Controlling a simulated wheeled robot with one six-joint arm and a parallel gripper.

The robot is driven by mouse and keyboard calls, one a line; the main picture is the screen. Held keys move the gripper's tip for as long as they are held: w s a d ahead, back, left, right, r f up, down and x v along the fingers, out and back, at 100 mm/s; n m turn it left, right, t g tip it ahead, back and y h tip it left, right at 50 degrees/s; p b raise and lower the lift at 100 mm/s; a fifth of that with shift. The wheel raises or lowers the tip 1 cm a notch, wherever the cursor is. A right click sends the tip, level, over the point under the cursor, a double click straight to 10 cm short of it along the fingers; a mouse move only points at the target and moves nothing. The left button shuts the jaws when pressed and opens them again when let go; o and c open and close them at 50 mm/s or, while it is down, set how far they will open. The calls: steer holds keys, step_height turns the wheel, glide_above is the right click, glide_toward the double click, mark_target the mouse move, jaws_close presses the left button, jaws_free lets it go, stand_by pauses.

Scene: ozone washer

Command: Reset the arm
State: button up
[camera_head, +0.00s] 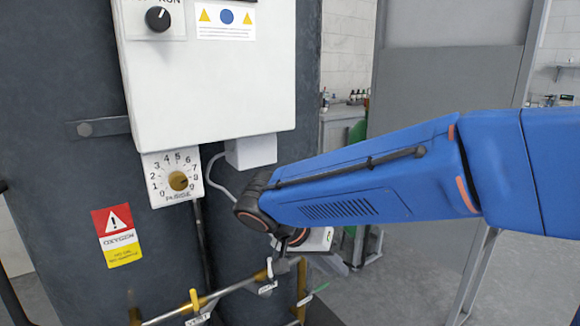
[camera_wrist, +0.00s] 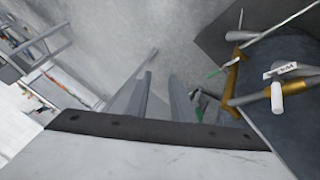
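My blue arm (camera_head: 345,185) reaches in from the right in the head view and bends down at a dark wrist joint in front of the grey washer body. My gripper (camera_wrist: 161,80) shows in the wrist view as two grey fingers beyond a dark bar. The fingers stand apart, with only floor seen between them, so it looks open and empty. In the head view the fingers are not clearly visible; the wrist end is close to the pipes low on the washer.
A white control box (camera_head: 210,80) with a knob and a numbered dial (camera_head: 178,181) is left of my arm. Brass-fitted pipes (camera_head: 235,288) run below; a brass fitting (camera_wrist: 232,85) is right of my fingers in the wrist view. A grey panel (camera_head: 440,110) stands behind my arm.

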steer(key=s+d+f+n+t+y, duration=0.1)
steer(key=s+d+n+y, duration=0.1)
steer(key=s+d, duration=0.6)
steer(key=s+d+f+n+y, duration=0.2)
steer(key=s+d+y, duration=0.3)
steer(key=s+d, duration=0.3)
steer(key=shift+d+f+n+t, duration=0.35)
steer(key=shift+d+n, duration=0.35)
steer(key=shift+d, duration=1.05)
steer(key=shift+r, duration=0.1)
